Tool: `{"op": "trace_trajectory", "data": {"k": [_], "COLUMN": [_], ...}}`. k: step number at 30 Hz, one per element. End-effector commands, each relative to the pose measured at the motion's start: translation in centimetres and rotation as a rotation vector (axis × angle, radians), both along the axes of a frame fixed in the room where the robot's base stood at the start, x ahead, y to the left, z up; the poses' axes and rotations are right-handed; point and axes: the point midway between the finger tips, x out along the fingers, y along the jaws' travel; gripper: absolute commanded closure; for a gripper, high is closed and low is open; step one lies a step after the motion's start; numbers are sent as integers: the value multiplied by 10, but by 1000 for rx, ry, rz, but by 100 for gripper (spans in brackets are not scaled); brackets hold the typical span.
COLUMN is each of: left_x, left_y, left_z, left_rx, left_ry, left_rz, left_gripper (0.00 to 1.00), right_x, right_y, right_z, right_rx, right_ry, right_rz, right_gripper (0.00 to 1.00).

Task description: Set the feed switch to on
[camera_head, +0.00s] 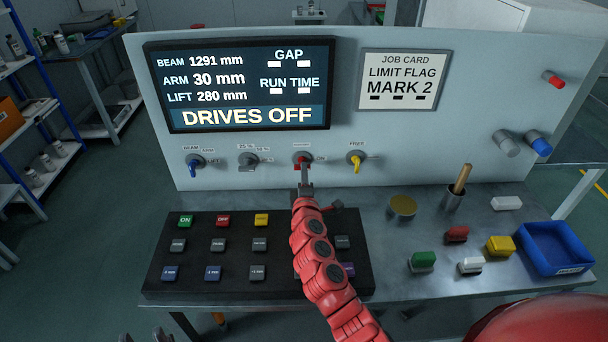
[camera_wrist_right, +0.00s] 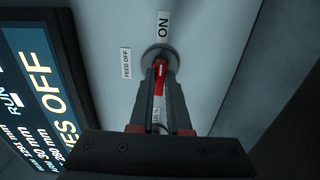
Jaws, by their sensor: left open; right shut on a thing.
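The feed switch (camera_head: 302,158) is a red lever on a grey round base on the upright panel, below the display. In the right wrist view the red lever (camera_wrist_right: 160,78) sits between the two fingers, with a "FEED OFF" label (camera_wrist_right: 125,62) to its left and an "ON" label (camera_wrist_right: 163,25) above it. My right gripper (camera_head: 304,172) is shut on this lever. The fingers hide part of it, so I cannot tell its exact setting. My left gripper (camera_head: 145,337) is open and empty at the bottom edge of the head view, far from the panel.
The display (camera_head: 240,85) reads "DRIVES OFF". A grey knob (camera_head: 248,161) and a yellow knob (camera_head: 356,161) flank the switch; a blue knob (camera_head: 196,162) is further left. A black button box (camera_head: 200,258) lies below. A blue tray (camera_head: 552,248) stands at the right.

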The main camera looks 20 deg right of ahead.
Motion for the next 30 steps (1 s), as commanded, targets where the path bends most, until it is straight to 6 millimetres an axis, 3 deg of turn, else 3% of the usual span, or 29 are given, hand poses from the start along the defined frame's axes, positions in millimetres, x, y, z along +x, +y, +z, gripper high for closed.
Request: {"op": "trace_trajectory", "data": {"k": [9, 10, 15, 25, 30], "left_x": [0, 0, 0, 0, 0], "left_y": [0, 0, 0, 0, 0], "left_z": [0, 0, 0, -1, -3], "left_rx": [0, 0, 0, 0, 0], "left_ry": [0, 0, 0, 0, 0], "left_rz": [0, 0, 0, 0, 0], "left_gripper": [55, 55, 55, 55, 55], "right_x": [0, 0, 0, -2, -20], "right_y": [0, 0, 0, 0, 5], "right_z": [-2, -2, -1, 0, -3], "right_rx": [4, 4, 2, 1, 1], "right_ry": [2, 2, 1, 0, 2], "right_rz": [-1, -1, -1, -1, -1], "right_gripper": [100, 81, 55, 55, 55]}}
